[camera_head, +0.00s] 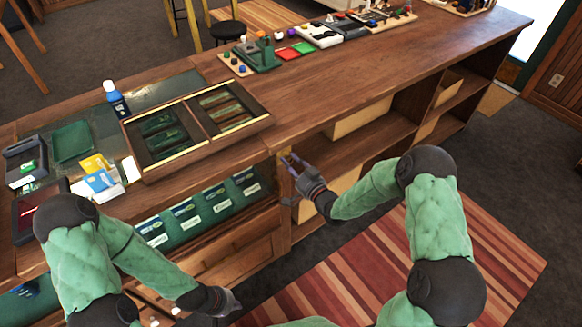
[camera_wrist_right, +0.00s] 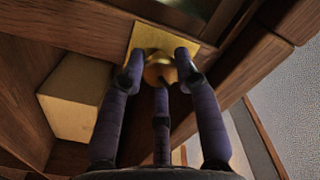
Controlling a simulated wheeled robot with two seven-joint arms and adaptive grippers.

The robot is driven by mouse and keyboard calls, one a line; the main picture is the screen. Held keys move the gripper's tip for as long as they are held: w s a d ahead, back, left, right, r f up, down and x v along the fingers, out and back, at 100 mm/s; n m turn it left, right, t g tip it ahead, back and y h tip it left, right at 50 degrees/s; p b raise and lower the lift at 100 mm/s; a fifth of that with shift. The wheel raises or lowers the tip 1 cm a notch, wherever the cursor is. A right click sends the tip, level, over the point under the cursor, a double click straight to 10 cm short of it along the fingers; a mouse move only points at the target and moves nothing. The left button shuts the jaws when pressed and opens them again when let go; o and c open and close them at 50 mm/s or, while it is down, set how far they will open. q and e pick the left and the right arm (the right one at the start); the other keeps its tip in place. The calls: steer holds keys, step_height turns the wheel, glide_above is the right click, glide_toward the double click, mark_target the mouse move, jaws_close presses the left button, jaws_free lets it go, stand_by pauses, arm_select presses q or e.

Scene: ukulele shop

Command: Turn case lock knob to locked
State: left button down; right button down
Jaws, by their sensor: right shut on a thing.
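The case lock knob (camera_wrist_right: 157,74) is a round brass knob on a square brass plate (camera_wrist_right: 152,36), seen in the right wrist view. The plate also shows as a small yellow patch in the head view, on the end post of the display case (camera_head: 283,207). My right gripper (camera_head: 292,165) reaches the case's front there. In the right wrist view its purple fingers (camera_wrist_right: 160,70) are closed around the knob and partly cover it. Any lock marking is not readable. My left gripper (camera_head: 232,302) hangs low in front of the case drawers, apart from the knob; its finger opening cannot be made out.
A glass-topped tray (camera_head: 200,118), a blue bottle (camera_head: 116,100), cards and a card terminal (camera_head: 25,160) lie on the counter (camera_head: 350,85). Open shelves with boxes (camera_head: 358,118) are right of the knob. A striped rug (camera_head: 400,255) covers the floor in front.

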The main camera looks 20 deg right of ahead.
steer(key=n+b, duration=0.1)
steer(key=n, duration=0.1)
steer(key=n+b, duration=0.1)
steer(key=shift+f+n, duration=0.2)
steer(key=shift+n, duration=0.2)
steer(key=shift+n+b, duration=1.35)
steer(key=shift+n, duration=0.35)
steer(key=shift+r, duration=0.1)
steer(key=c, duration=0.9)
jaws_free()
steer(key=shift+s, duration=0.1)
steer(key=v, duration=1.2)
